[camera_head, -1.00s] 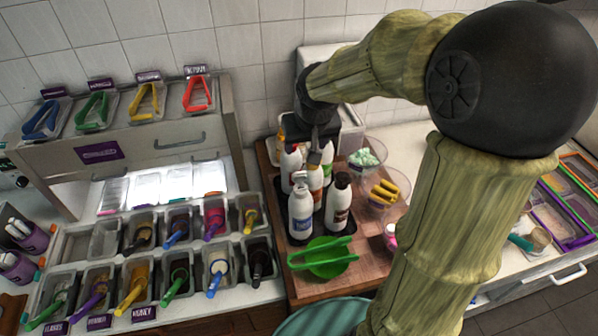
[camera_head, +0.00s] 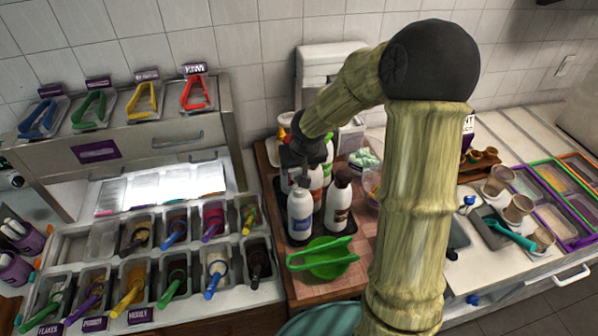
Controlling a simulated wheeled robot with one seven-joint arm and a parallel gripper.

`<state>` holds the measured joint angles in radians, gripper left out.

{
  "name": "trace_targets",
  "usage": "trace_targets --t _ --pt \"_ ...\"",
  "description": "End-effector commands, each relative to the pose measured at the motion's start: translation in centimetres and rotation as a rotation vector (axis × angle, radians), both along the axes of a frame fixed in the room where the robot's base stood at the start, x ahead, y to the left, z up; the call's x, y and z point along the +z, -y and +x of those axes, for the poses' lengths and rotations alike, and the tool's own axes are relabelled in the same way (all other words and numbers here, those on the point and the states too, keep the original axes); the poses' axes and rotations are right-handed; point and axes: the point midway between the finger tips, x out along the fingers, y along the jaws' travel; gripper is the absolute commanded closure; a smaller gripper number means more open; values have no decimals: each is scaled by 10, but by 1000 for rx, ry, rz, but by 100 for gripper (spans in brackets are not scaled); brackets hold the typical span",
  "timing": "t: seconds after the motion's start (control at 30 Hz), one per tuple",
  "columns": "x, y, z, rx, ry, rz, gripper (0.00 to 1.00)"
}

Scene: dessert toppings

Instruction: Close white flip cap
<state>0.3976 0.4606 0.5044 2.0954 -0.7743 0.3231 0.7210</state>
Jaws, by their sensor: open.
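A white bottle (camera_head: 300,215) with a blue label stands upright at the front left of the bottle group on the wooden board. Its top is at the lower end of my gripper, so I cannot tell whether its white flip cap stands open or shut. My gripper (camera_head: 301,175) is dark, points down and is open. It is right at or just behind the top of this bottle; contact cannot be told. A second white bottle (camera_head: 338,205) with a dark brown cap stands close to the right.
More bottles (camera_head: 328,158) stand behind, partly hidden by my gripper. A green bowl with green tongs (camera_head: 322,258) is in front. Topping bins (camera_head: 175,235) with coloured utensils fill the left. A tub (camera_head: 365,160) of pale green pieces is behind right.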

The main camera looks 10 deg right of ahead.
Motion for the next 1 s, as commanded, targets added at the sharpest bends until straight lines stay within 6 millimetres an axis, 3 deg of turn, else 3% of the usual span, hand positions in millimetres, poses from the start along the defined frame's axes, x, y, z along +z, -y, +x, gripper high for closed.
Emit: trace_targets --t 0.2,0.53,0.77,1.0 --pt "-25 1 10 -1 0 0 40" --pt "-27 1 12 -1 1 0 40" --pt "-27 1 12 -2 1 1 84" --pt "-28 1 11 -2 5 0 85"
